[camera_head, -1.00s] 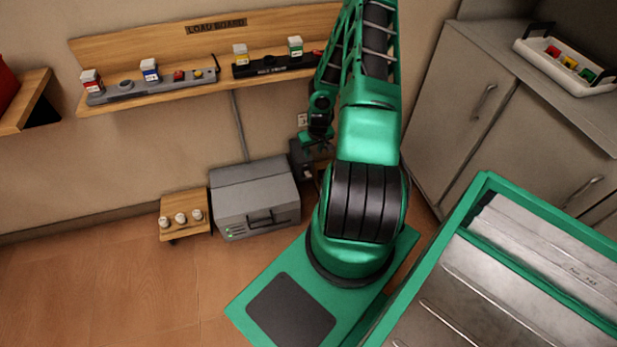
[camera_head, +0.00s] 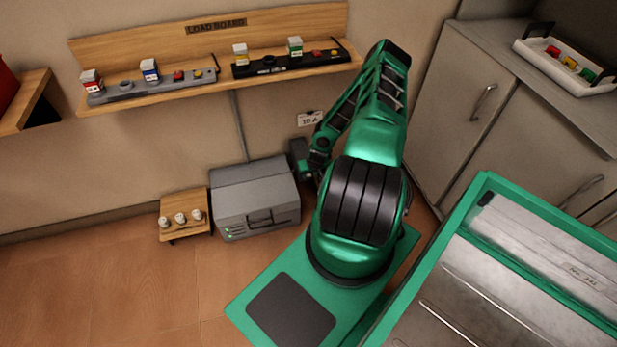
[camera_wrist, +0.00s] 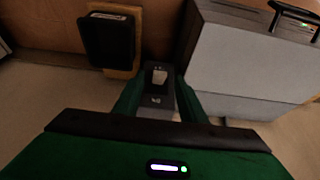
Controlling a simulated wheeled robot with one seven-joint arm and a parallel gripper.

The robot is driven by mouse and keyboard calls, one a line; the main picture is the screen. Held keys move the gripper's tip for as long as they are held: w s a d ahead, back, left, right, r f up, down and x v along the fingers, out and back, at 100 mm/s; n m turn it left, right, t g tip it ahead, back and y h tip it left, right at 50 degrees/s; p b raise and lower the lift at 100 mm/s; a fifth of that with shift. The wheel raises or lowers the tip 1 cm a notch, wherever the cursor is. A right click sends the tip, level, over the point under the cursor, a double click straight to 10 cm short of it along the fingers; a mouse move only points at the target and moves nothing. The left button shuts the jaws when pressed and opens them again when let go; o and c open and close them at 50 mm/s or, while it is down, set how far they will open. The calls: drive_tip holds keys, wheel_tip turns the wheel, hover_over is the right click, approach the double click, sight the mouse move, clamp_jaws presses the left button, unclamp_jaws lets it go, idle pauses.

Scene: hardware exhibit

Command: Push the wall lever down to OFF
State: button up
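A narrow dark grey box (camera_wrist: 157,96) with a light square patch and a small pale mark is in the wrist view. I take it for the wall lever's housing, but cannot tell the lever's position. In the head view a dark box (camera_head: 298,154) is against the wall, right of the grey cabinet and partly hidden by my arm. My gripper (camera_wrist: 158,82) has its two green fingers apart, one on each side of the grey box in the picture. I cannot tell whether they touch it. The fingertips are hidden in the head view.
A grey cabinet (camera_head: 254,196) stands close to the left of my gripper in the head view; it fills the right of the wrist view (camera_wrist: 245,65). A black box (camera_wrist: 108,40) on a wooden plate is nearby. A small stand with white knobs (camera_head: 184,229) stands farther left.

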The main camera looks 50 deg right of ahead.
sight(309, 175)
drive_tip(key=shift+x, duration=2.2)
drive_tip(key=shift+c, duration=0.7)
clamp_jaws()
